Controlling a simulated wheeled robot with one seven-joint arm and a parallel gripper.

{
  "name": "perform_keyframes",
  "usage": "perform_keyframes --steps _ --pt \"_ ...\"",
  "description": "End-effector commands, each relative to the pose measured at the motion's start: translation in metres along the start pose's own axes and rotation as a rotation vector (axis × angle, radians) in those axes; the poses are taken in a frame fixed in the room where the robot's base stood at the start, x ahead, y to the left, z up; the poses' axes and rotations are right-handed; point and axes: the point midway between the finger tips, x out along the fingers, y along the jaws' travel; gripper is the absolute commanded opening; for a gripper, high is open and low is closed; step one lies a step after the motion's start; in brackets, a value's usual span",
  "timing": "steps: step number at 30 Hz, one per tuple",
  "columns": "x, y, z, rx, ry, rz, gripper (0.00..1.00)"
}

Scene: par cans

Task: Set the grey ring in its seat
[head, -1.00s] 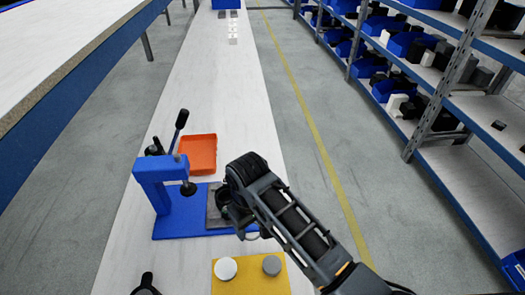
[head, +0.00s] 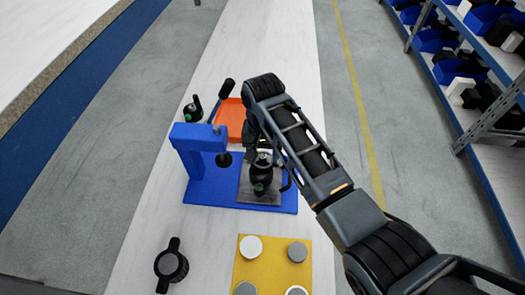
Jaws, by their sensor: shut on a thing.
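My gripper (head: 262,156) hangs over the blue press base, its fingers mostly hidden by the wrist and arm. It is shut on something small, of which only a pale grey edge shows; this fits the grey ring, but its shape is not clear. A black par can (head: 261,176) stands on the grey plate (head: 246,190) of the blue press (head: 197,150), just under the fingers. Whether the held thing touches the can cannot be told. The ring's seat cannot be made out.
A yellow board (head: 272,270) in front carries white and grey round pieces. A black can (head: 171,264) stands to its left, another (head: 193,110) behind the press. An orange tray (head: 230,112) lies behind my gripper. White bench is clear between press and board.

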Motion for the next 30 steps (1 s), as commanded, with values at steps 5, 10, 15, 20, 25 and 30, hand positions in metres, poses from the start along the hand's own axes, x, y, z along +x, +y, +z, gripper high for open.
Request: perform_keyframes --steps 5,10,15,20,25,30 --pt "0.003 -0.004 0.0 0.005 -0.001 -0.001 0.43" --pt "0.012 -0.004 0.0 0.004 -0.001 0.0 0.43" --pt "0.027 -0.004 0.0 0.004 0.0 0.0 0.43" --pt "0.038 -0.004 0.0 0.004 -0.001 0.0 0.43" --pt "0.051 -0.004 0.0 0.003 -0.001 0.0 0.43" --pt "0.056 -0.004 0.0 0.003 0.0 0.0 0.43"
